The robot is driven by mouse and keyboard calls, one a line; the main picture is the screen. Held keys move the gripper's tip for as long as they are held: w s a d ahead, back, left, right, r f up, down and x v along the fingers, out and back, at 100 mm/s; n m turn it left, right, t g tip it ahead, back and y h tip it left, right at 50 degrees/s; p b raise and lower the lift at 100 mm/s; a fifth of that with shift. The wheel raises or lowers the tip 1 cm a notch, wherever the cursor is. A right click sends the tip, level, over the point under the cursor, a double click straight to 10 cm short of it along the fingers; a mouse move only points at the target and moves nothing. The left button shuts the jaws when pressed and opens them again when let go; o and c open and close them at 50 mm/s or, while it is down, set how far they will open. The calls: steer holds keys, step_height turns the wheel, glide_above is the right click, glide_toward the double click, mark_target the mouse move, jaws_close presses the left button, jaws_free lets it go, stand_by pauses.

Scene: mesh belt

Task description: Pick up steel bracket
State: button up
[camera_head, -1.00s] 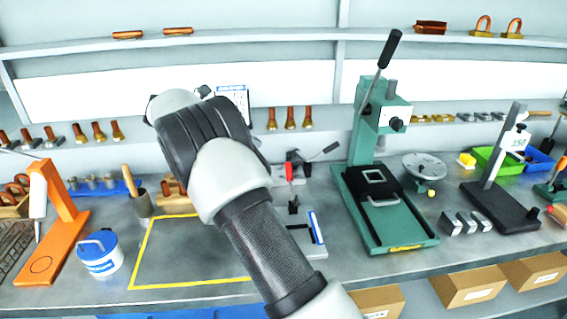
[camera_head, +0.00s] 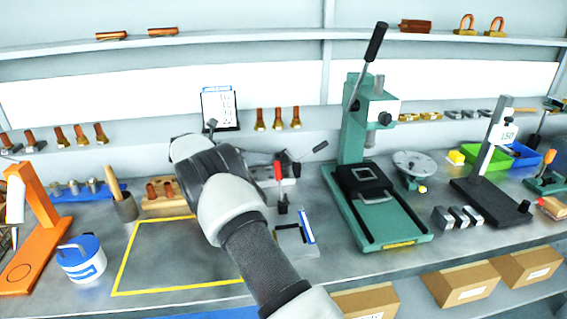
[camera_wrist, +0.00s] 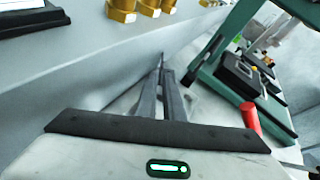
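Several grey metal pieces that look like steel brackets (camera_head: 459,217) stand in a row on the bench, at right in the head view, between the green press and the black-based stand. More small grey metal pieces (camera_head: 468,114) lie on the back ledge; I cannot tell whether these are brackets too. My gripper (camera_wrist: 164,62) shows in the wrist view with its two dark fingers close together, tips nearly meeting, and nothing visible between them. It points toward the back ledge, well left of the brackets.
The green press (camera_head: 375,195) with its tall lever stands between my arm and the brackets. A black-based stand (camera_head: 492,203) is just right of them. A red-handled clamp (camera_head: 280,180) is close to my arm. The yellow-outlined bench area (camera_head: 180,255) is clear.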

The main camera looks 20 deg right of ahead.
mark_target(285, 158)
steer(key=b+x, duration=0.1)
steer(key=x, duration=0.4)
steer(key=shift+d, duration=0.25)
steer(key=shift+r, duration=0.1)
jaws_close()
steer(key=shift+r, duration=0.1)
